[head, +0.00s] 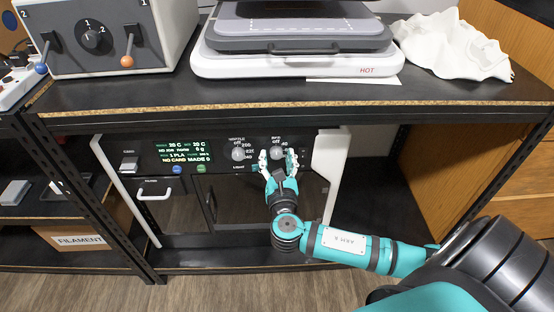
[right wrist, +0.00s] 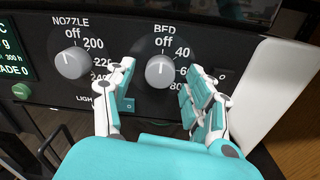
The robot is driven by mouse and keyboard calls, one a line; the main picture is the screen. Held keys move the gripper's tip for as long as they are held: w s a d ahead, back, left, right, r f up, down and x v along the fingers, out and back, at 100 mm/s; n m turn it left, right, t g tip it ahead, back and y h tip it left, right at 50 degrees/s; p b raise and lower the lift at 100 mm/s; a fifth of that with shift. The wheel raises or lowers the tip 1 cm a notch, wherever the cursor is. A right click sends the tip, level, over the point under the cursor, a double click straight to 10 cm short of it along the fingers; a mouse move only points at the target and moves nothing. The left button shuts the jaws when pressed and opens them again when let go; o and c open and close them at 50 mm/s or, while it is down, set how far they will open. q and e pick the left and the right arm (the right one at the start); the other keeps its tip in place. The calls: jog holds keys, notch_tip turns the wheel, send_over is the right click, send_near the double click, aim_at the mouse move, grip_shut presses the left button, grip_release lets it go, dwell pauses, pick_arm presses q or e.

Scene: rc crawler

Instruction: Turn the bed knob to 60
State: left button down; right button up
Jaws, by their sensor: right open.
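The bed knob (right wrist: 159,71) is a round grey dial on the black printer panel in the right wrist view. Its white mark points up toward "off"; 40, 60 and 80 are printed down its right side. It also shows in the head view (head: 276,153). My right gripper (head: 277,159) is open in front of the panel, its two fingers on either side of the knob. The right wrist view shows gaps between the fingers (right wrist: 160,78) and the knob. The fingers partly cover the scale. My left gripper is not in view.
The nozzle knob (right wrist: 73,63) is left of the bed knob, with a light switch (right wrist: 126,104) below between them. Another switch (right wrist: 222,76) is close to the right finger. The printer's white side frame (head: 329,165) stands to the right. A shelf (head: 300,105) overhangs the panel.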

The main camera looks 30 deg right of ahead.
grip_shut()
dwell(0.4)
